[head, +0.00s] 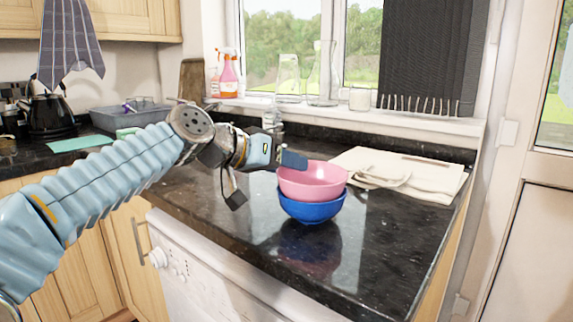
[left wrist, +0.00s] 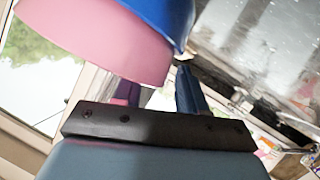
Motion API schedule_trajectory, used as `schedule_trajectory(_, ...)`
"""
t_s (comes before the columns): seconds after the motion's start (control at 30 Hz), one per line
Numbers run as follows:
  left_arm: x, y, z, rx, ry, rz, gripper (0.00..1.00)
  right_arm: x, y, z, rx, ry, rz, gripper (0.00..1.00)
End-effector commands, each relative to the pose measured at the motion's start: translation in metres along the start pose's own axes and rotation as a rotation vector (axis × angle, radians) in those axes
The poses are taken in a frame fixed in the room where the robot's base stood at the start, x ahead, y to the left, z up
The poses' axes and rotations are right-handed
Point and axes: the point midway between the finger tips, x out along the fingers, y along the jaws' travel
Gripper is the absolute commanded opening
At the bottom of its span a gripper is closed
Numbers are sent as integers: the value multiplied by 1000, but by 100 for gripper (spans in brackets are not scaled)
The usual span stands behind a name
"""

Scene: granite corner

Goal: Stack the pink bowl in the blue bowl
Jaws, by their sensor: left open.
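The pink bowl (head: 312,181) sits nested in the blue bowl (head: 311,206) on the dark granite counter in the head view. Both look upright, with the pink rim above the blue one. My left gripper (head: 293,161) is at the left of the pink bowl's rim, and its jaws are open. In the left wrist view the pink bowl (left wrist: 95,40) and the blue bowl (left wrist: 165,18) fill the upper part, just beyond the fingers (left wrist: 155,95). Whether a finger touches the pink rim is unclear. My right gripper is not in view.
A folded cream cloth (head: 425,173) lies right of the bowls. A grey tub (head: 128,116) and a black kettle (head: 47,113) stand at the back left. Glassware (head: 323,80) stands on the windowsill. The counter (head: 375,235) in front and right of the bowls is clear.

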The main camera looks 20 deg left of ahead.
Motion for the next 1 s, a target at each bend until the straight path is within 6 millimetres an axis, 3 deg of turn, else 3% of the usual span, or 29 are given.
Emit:
schedule_trajectory(0.17, -7, 1, -3, 1, 2, -1, 41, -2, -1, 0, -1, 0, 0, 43)
schedule_trajectory(0.5, -82, 0, -3, 0, 4, -3, 41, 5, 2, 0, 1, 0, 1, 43)
schedule_trajectory(0.7, -114, 1, -3, 0, 2, -1, 41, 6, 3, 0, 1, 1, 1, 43)
schedule_trajectory(1.0, -122, 1, -2, 0, -1, 0, 41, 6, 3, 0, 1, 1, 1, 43)
